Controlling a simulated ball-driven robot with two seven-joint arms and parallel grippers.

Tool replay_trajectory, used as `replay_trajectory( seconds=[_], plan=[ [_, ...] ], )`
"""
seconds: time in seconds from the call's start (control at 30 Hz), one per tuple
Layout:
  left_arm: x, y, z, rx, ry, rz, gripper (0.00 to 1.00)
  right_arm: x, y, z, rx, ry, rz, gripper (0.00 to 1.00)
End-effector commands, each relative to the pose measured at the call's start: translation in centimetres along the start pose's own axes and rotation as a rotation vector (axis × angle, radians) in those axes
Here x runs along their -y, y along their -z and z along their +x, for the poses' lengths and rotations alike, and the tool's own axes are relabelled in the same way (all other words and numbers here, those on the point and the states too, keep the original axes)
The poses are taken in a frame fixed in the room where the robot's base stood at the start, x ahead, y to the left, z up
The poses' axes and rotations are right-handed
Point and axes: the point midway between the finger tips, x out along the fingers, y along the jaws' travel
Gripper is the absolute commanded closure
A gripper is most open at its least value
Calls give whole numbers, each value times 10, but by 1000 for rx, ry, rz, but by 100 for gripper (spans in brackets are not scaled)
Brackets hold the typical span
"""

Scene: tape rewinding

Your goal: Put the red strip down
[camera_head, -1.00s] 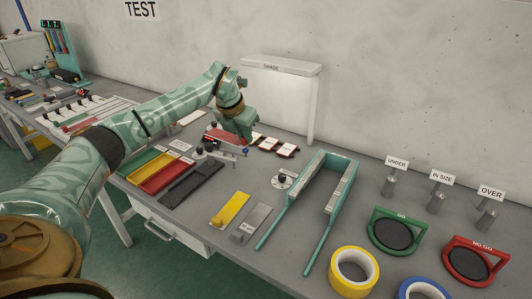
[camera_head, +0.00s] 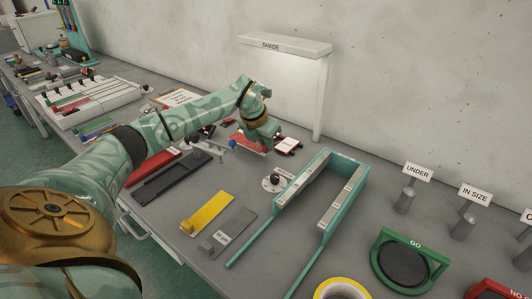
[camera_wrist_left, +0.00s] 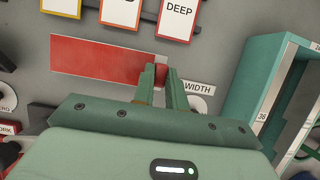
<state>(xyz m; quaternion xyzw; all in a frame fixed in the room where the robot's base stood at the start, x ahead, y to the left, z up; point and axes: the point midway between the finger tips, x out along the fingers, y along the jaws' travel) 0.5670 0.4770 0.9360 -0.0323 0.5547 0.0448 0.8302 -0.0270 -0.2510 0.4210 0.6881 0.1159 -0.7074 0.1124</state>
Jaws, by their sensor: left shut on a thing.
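The red strip (camera_wrist_left: 105,60) lies lengthwise across the upper left of the left wrist view. My left gripper (camera_wrist_left: 163,74) is shut on its right end there. In the head view my left gripper (camera_head: 263,146) is over the bench near the shade, and part of the red strip (camera_head: 240,140) shows beside it. I cannot tell whether the strip touches the bench. The fingers hide a little of its right end. My right gripper is not in view.
Framed cards, one reading DEEP (camera_wrist_left: 178,18), sit just beyond the strip. A WIDTH label (camera_wrist_left: 198,87) is just right of the fingertips. The teal channel (camera_head: 283,205) stands to the right. A yellow strip (camera_head: 207,212) and grey strip (camera_head: 229,232) lie nearer the front.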

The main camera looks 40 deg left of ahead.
Motion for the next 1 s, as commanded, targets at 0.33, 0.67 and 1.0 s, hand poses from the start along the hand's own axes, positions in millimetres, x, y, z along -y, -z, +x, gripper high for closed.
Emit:
replay_trajectory(
  seconds=[0.33, 0.67, 1.0],
  plan=[
    [0, 13, 32, 0, -1, 0, 100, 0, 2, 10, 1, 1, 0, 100],
    [0, 14, 33, 0, -1, 0, 65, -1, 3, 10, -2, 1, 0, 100],
    [-1, 12, 27, 1, -1, 0, 65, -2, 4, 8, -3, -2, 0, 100]
  ],
)
